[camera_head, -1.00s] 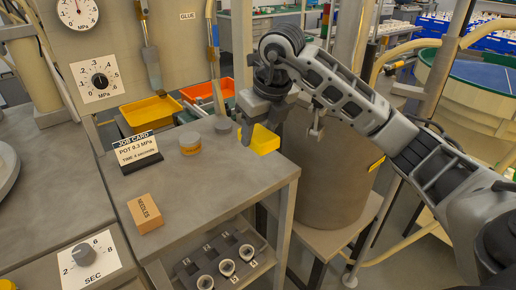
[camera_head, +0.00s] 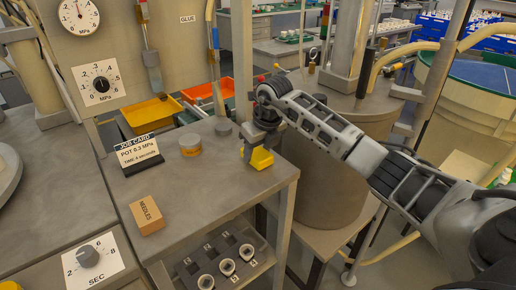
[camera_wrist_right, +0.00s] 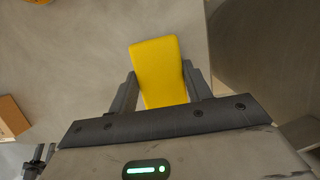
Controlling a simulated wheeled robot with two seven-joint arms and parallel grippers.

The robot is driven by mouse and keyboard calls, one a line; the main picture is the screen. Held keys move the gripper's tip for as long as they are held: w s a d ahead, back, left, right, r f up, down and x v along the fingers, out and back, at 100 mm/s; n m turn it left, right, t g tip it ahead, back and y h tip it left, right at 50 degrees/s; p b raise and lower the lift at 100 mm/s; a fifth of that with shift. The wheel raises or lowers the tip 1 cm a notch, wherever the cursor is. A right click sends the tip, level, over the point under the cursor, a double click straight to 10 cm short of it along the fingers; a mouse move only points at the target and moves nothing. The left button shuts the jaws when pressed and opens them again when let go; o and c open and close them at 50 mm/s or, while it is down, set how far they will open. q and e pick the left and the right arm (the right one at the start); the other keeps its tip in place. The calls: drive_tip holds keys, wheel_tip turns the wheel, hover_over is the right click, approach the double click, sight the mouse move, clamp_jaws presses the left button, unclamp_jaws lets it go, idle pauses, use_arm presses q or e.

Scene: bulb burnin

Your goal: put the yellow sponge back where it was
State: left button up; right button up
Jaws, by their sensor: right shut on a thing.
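The yellow sponge (camera_head: 260,158) is at the right edge of the grey bench top, beneath my right gripper (camera_head: 257,147). In the right wrist view the sponge (camera_wrist_right: 159,70) is a yellow block between the two fingers of the right gripper (camera_wrist_right: 160,85), which is shut on it. The gripper points down. I cannot tell whether the sponge touches the bench top or hangs just above it. My left gripper is not in view.
Yellow (camera_head: 150,113) and orange (camera_head: 207,92) bins sit behind. A large grey drum (camera_head: 325,180) stands to the right.

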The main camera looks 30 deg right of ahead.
drive_tip(key=o, duration=0.9)
drive_tip(key=shift+f, duration=0.1)
drive_tip(key=v, duration=1.2)
